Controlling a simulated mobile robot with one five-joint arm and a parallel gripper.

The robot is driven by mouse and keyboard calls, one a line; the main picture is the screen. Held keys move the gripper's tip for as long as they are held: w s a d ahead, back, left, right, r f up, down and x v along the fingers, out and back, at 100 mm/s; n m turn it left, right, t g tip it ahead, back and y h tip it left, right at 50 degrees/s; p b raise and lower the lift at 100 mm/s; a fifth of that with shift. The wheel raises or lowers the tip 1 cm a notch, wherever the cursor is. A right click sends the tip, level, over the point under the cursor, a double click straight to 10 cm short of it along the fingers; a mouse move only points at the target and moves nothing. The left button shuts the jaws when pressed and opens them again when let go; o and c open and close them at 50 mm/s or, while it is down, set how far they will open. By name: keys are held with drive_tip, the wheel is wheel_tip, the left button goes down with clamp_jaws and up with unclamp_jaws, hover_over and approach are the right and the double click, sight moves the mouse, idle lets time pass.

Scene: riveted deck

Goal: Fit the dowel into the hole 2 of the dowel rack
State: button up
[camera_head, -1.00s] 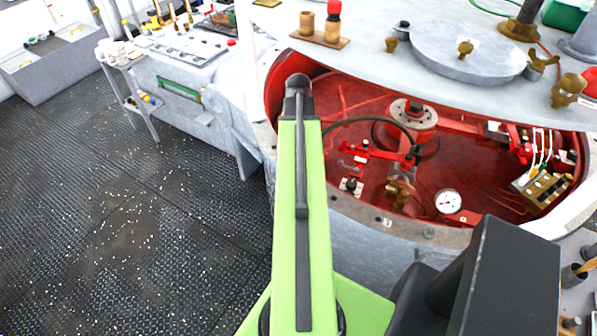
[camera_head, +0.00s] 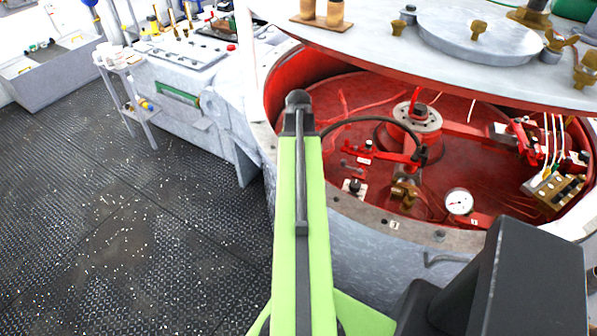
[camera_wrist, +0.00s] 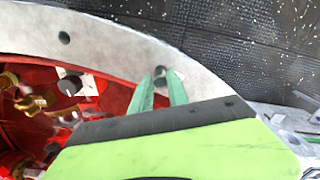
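A small wooden base (camera_head: 308,23) with two upright wooden cylinders stands on the pale deck top at the upper edge of the head view; I cannot tell if it is the dowel rack. The cylinders (camera_head: 335,13) are cut off at the top. No numbered hole 2 can be made out. My gripper (camera_wrist: 161,78) shows in the wrist view as two green fingers set apart, with no dowel seen between them. In the head view my arm hides the gripper.
The open red pit (camera_head: 385,100) holds a gauge (camera_head: 459,202), a hub (camera_head: 417,117), pipes and a brass block (camera_head: 553,190). A round plate (camera_head: 480,40) lies on the deck top. A workbench (camera_head: 185,60) stands at the left.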

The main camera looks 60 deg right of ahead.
clamp_jaws()
drive_tip(key=shift+r+p, duration=2.75)
